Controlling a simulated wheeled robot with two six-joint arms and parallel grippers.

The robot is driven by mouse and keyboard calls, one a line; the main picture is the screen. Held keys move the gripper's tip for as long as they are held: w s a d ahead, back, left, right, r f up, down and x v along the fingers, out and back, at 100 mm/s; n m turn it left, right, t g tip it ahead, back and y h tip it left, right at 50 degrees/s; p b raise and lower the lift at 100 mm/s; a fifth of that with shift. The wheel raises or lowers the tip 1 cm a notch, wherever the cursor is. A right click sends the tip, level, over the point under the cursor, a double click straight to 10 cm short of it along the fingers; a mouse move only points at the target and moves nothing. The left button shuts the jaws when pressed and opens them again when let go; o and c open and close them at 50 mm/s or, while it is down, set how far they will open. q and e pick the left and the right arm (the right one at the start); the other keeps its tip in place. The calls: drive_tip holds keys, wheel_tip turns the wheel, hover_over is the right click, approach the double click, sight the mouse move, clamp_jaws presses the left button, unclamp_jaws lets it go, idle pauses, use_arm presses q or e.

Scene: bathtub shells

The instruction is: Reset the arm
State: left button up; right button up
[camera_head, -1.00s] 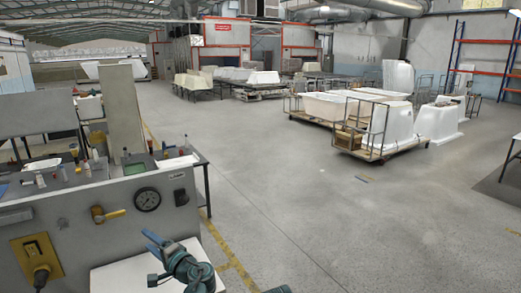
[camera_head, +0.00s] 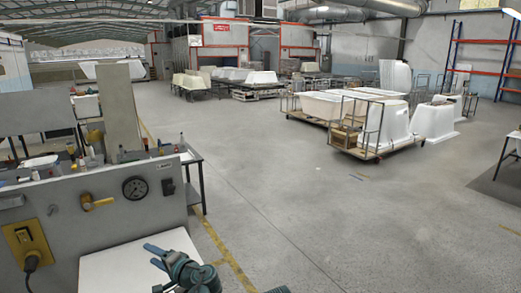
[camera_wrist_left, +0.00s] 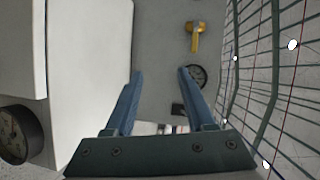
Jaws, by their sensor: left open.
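My left gripper (camera_head: 157,253) shows at the bottom of the head view, with blue fingers on a teal wrist. It is in front of the grey panel and over the white surface. In the left wrist view its two blue fingers (camera_wrist_left: 160,74) are spread apart with nothing between them. The space past the fingertips shows a plain grey panel face. My right gripper is not in view.
A grey panel (camera_head: 105,225) at the left carries a gauge (camera_head: 135,188), a yellow-handled valve (camera_head: 97,203) and a yellow socket (camera_head: 27,245). A white surface (camera_head: 115,268) lies below it. Tub shells stand on a cart (camera_head: 372,153). The middle floor is clear.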

use_arm(q)
drive_tip(key=s+d+f+n+g+h+b, duration=0.1)
drive_tip(key=s+d+f+g+h+b, duration=0.2)
drive_tip(key=f, duration=0.6)
drive_tip(key=s+d+f+h+b, duration=0.1)
drive_tip(key=s+d+f+b, duration=0.3)
drive_tip(key=f, duration=0.4)
drive_tip(key=s+d+f+n+g+h+b, duration=0.1)
drive_tip(key=s+d+f+g+h+b, duration=0.25)
drive_tip(key=f, duration=0.55)
drive_tip(key=s+d+f+g+h+b, duration=0.1)
drive_tip(key=s+d+f+h+b, duration=0.1)
drive_tip(key=d, duration=0.5)
drive_tip(key=s+d+f+g+h+b, duration=0.1)
drive_tip(key=s+d+f+h+b, duration=0.1)
drive_tip(key=s+d+f+b, duration=0.2)
drive_tip(key=s+d+f, duration=0.1)
drive_tip(key=d+f, duration=0.2)
drive_tip(key=f, duration=0.1)
drive_tip(key=shift+s+d+g+b, duration=0.15)
drive_tip(key=shift+s+g+b, duration=0.15)
drive_tip(key=shift+s+g, duration=0.1)
drive_tip(key=shift+h, duration=0.25)
